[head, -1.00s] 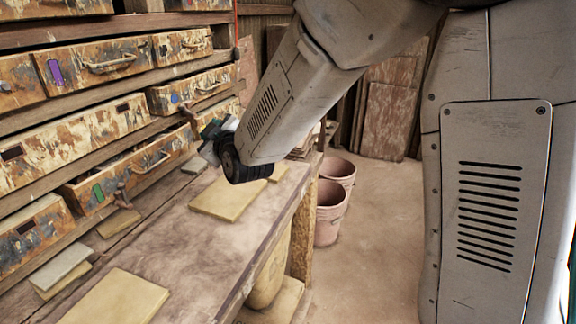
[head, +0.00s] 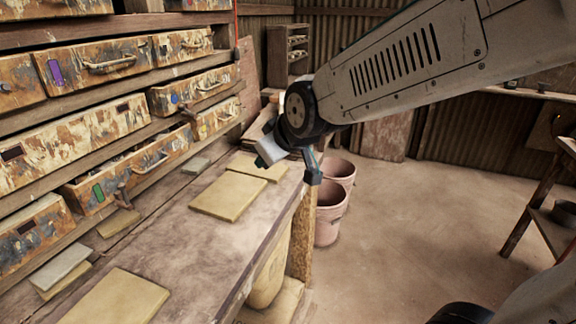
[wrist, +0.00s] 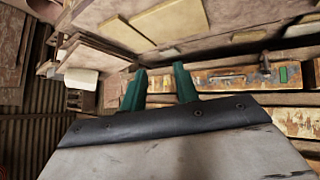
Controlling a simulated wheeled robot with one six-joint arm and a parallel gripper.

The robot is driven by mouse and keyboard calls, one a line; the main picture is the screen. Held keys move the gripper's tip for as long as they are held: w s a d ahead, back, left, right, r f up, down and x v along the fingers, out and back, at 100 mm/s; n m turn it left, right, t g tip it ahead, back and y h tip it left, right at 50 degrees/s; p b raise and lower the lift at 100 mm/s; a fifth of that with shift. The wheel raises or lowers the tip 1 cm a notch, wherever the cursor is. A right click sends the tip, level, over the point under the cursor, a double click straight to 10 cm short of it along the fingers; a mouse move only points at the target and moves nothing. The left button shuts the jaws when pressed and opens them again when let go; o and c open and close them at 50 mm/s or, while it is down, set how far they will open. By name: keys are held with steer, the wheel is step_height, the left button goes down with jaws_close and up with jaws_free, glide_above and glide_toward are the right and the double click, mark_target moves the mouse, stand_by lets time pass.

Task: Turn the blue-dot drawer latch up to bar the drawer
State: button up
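The blue-dot drawer (head: 190,90) is in the rack on the left of the head view, with a blue mark on its front's left part. A small brown latch (head: 188,109) sits at the ledge just below it; its exact turn is too small to tell. My gripper (head: 288,170) is over the far end of the bench, right of the drawer and apart from it. In the wrist view its two green fingers (wrist: 160,82) stand apart with nothing between them. I cannot make out the blue dot in the wrist view.
A green-marked drawer (head: 118,184) with its own latch (head: 122,196) is lower left. Flat tiles (head: 228,196) lie on the bench (head: 205,250). Pinkish buckets (head: 329,226) stand on the floor beyond the bench edge. The floor to the right is open.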

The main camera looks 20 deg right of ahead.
steer(key=shift+m+g, duration=0.5)
steer(key=shift+g, duration=0.4)
steer(key=shift+s+d+f, duration=0.1)
steer(key=shift+s+d, duration=0.2)
steer(key=shift+s, duration=0.55)
steer(key=shift+s+d+f, duration=0.1)
steer(key=shift+s+d, duration=0.25)
steer(key=shift+s, duration=0.45)
steer(key=shift+s+d, duration=0.3)
steer(key=shift+s, duration=0.55)
